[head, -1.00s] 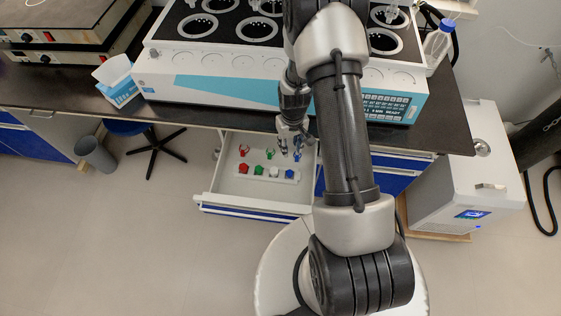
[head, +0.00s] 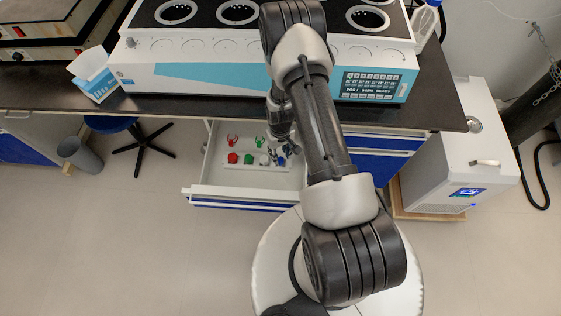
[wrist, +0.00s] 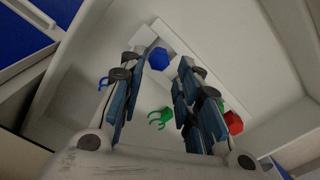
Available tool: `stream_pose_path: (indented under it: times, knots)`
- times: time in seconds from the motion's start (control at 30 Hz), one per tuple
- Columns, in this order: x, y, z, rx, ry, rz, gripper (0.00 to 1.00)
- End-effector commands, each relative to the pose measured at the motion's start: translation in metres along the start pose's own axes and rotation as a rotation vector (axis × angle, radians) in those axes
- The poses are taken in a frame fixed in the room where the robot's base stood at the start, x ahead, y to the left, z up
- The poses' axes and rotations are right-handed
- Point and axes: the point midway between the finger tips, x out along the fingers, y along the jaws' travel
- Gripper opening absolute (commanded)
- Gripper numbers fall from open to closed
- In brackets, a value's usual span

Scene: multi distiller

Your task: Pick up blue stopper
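The blue stopper (wrist: 158,58) shows in the wrist view between the tips of my gripper (wrist: 160,66), with a gap on each side. My gripper is open and nothing is held. In the head view, the blue stopper (head: 281,161) is at the right end of a white rack (head: 255,166) in the open drawer, just below my gripper (head: 283,150), which partly hides it. The rack also shows in the wrist view as a pale strip (wrist: 187,47).
A red stopper (head: 233,158), a green stopper (head: 249,159) and a white stopper (head: 264,160) share the rack. Red clip (head: 233,141) and green clip (head: 259,141) lie behind it. Drawer walls (head: 208,160) surround them. The bench edge (head: 170,112) overhangs behind.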

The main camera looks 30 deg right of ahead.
Motion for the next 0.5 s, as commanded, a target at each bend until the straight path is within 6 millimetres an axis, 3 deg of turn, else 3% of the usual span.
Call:
stream_pose_path:
  times: [0.3,0.5]
  knots:
    - [0.046,0.001,0.003,0.0,-0.001,0.0,0.31]
    - [0.048,0.001,0.002,0.0,0.0,0.0,0.31]
